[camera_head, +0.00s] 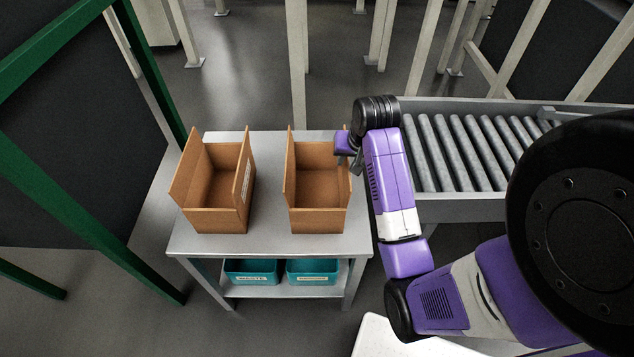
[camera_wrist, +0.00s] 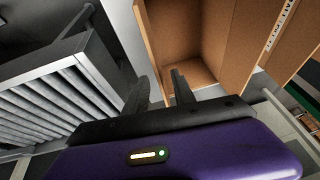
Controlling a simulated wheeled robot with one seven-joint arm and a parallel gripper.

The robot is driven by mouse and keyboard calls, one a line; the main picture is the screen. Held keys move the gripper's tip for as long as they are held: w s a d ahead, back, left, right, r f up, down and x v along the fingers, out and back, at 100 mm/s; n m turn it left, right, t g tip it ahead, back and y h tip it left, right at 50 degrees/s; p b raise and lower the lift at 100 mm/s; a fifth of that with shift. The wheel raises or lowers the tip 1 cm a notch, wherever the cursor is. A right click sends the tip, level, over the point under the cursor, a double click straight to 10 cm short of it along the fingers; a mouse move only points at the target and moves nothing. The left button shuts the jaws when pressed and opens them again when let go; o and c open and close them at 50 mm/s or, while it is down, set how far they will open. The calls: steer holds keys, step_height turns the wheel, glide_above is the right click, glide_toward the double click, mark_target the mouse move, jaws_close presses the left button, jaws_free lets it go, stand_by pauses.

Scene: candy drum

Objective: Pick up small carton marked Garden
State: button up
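Two open brown cartons stand side by side on a grey table, a left carton (camera_head: 216,221) and a right carton (camera_head: 316,221). The left carton has a white label on its right flap; its print is too small to read. No label shows on the right carton, so I cannot tell which one is marked Garden. My gripper (camera_head: 350,164) is at the right carton's right side wall. In the wrist view my gripper (camera_wrist: 160,92) has its fingers apart, one outside the carton (camera_wrist: 207,40) and one inside, with the wall between them. The carton looks empty.
The grey table (camera_head: 270,243) has a lower shelf with two teal bins (camera_head: 252,272) (camera_head: 313,272). A roller conveyor (camera_head: 470,150) stands close on the right. A green frame (camera_head: 140,70) stands at the left. There is a clear gap of table between the cartons.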

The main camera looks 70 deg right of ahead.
mark_target(345, 167)
steer(key=shift+d+p+x, duration=0.2)
steer(key=shift+p+x, duration=0.6)
steer(key=shift+x, duration=3.1)
steer(key=shift+s, duration=0.1)
steer(key=shift+c, duration=0.4)
steer(key=shift+r, duration=0.1)
jaws_close()
